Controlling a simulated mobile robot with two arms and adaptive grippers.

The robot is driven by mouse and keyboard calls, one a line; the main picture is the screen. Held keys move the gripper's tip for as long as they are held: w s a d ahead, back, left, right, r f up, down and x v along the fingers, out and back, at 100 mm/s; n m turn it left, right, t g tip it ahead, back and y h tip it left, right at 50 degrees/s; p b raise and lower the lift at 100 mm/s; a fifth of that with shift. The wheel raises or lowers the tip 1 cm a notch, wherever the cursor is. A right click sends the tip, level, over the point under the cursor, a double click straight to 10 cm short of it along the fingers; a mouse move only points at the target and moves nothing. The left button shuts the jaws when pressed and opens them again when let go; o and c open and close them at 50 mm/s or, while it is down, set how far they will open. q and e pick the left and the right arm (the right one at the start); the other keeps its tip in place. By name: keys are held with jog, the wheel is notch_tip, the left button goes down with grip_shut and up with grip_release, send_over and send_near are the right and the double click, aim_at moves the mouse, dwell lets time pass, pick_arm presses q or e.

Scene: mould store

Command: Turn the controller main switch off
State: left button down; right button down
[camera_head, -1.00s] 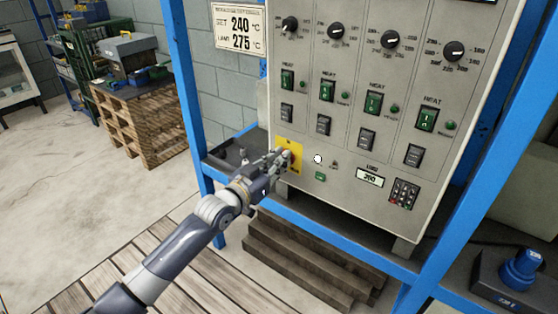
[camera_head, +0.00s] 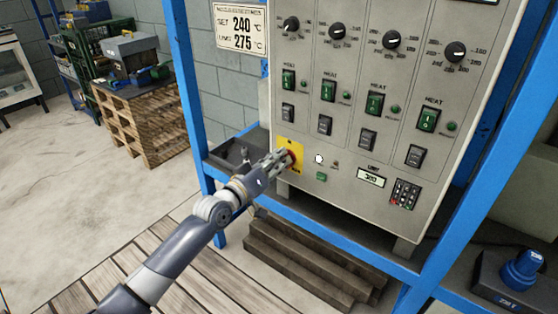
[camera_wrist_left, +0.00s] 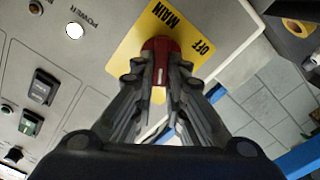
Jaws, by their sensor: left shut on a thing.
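The controller (camera_head: 340,160) is a grey panel box on a blue frame. Its main switch is a red knob (camera_wrist_left: 161,50) on a yellow plate (camera_wrist_left: 140,50) marked MAIN and OFF in the left wrist view. In the head view the yellow plate (camera_head: 290,147) is at the panel's lower left, and the knob is mostly hidden by my gripper. My left gripper (camera_head: 288,158) is at the plate. Its fingers (camera_wrist_left: 160,78) are shut on the red knob, one on each side. A white mark shows on the knob's face, in line between the fingers. My right gripper is not in view.
Beside the main switch are a lit white lamp (camera_head: 319,159) and a green button (camera_head: 321,177). A blue post (camera_head: 185,90) rises nearby.

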pick_arm(q)
jog(key=n, duration=0.3)
jog(key=f+n, duration=0.1)
jog(key=n, duration=0.7)
jog(key=shift+w+a+f, duration=0.15)
jog(key=shift+a, duration=0.05)
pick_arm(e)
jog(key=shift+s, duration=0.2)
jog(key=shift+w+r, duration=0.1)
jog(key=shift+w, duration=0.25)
